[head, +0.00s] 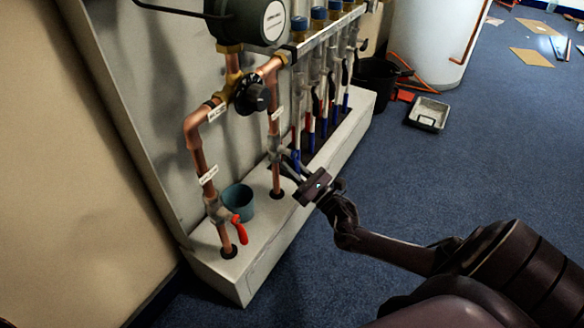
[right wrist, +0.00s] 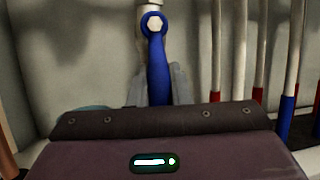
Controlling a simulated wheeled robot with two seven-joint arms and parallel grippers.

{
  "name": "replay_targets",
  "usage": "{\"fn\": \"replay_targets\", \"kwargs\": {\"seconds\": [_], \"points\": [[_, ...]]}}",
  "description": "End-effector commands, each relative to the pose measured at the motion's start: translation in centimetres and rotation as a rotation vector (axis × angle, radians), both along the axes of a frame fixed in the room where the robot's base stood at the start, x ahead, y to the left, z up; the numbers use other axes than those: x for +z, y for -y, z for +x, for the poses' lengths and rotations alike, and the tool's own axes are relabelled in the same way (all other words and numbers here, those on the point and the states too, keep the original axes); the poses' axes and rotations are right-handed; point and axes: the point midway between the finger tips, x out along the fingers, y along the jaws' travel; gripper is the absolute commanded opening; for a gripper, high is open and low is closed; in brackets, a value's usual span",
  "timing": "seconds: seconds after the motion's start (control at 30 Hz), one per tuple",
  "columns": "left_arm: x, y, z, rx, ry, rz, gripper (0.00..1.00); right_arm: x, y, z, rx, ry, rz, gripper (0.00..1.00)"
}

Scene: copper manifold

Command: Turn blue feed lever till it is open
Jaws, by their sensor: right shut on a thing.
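The blue feed lever (head: 294,159) sits on a valve of the right copper pipe (head: 275,120) at the manifold. In the right wrist view the blue lever (right wrist: 157,62) hangs from a pale hex bolt (right wrist: 154,23) and runs down between the grey fingers of my right gripper (right wrist: 158,86). In the head view my right gripper (head: 294,172) reaches in from the right and is shut on the lever's outer part. The lever's tip is hidden behind the gripper body. My left gripper is not in view.
A red lever (head: 240,230) is on the left pipe, beside a teal cup (head: 238,198) on the pale ledge (head: 262,240). Several vertical pipes with red and blue sleeves (head: 322,125) stand right of the lever. A black bucket (head: 376,78) and grey tray (head: 428,113) are farther back. Blue carpet on the right is open.

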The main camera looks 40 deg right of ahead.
Motion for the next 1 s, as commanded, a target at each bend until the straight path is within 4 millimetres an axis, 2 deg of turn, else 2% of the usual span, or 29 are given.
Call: {"fn": "replay_targets", "kwargs": {"seconds": [0.2,0.23,0.4,0.73,1.0], "points": [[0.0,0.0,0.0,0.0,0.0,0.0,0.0,0.1,0.2,0.0,-0.005,0.001,-0.005,0.0],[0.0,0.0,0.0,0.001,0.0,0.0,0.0,0.1,0.2,0.0,-0.005,0.001,-0.005,0.18],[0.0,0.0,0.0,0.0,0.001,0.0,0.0,0.0,0.1,0.0,-0.004,0.001,-0.004,0.39],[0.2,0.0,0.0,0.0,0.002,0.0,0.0,-0.1,0.2,-0.4,-0.003,-0.001,-0.002,0.39],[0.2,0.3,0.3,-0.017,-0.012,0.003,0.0,-1.7,1.2,-4.2,-0.005,-0.004,-0.001,0.39]]}}
